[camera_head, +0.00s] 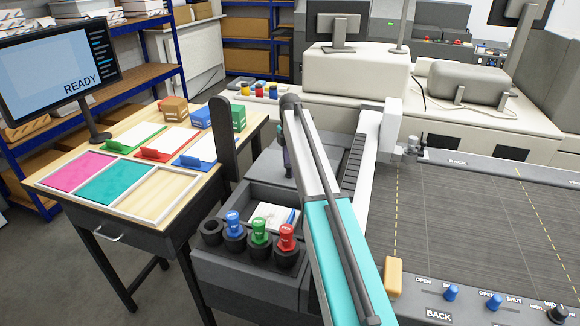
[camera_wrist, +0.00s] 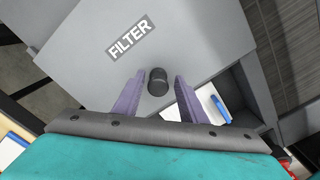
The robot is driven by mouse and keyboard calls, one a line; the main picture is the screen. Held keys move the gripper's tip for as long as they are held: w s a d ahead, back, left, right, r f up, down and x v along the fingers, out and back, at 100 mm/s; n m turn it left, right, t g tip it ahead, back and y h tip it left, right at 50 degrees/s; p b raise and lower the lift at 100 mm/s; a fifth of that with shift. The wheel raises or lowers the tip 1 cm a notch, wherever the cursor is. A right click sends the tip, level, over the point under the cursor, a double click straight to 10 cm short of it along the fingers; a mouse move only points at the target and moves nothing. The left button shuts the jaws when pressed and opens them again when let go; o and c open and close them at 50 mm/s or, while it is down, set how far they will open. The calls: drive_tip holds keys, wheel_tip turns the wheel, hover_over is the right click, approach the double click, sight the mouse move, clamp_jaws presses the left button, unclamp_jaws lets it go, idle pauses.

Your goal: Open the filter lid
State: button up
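The filter lid (camera_wrist: 185,35) is a flat grey panel marked FILTER that fills the upper middle of the wrist view. It lies shut, with a short black round knob (camera_wrist: 157,82) on it. In the head view part of the grey lid (camera_head: 262,168) shows behind my arm; the knob is hidden there. My gripper (camera_wrist: 162,79) is open, its two purple fingers pointing at the lid. The knob appears between the fingertips with a gap on each side. I cannot tell whether the tips are level with it or still above it.
An open grey bin holds a white pad (camera_head: 273,218), beside blue, green and red-topped bottles (camera_head: 260,232) in black holders. A wooden table (camera_head: 190,195) with colour panels stands left. A dark upright post (camera_head: 222,138) stands close left of the lid. A wide printer bed (camera_head: 470,225) lies right.

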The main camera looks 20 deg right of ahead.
drive_tip(key=shift+a, duration=0.1)
drive_tip(key=shift+w+r, duration=0.1)
drive_tip(key=shift+r, duration=0.1)
drive_tip(key=shift+r+b, duration=0.3)
drive_tip(key=shift+r, duration=0.2)
wheel_tip(320, 180, up, 12)
drive_tip(key=b, duration=0.3)
drive_tip(key=shift+r, duration=0.2)
idle(0.3)
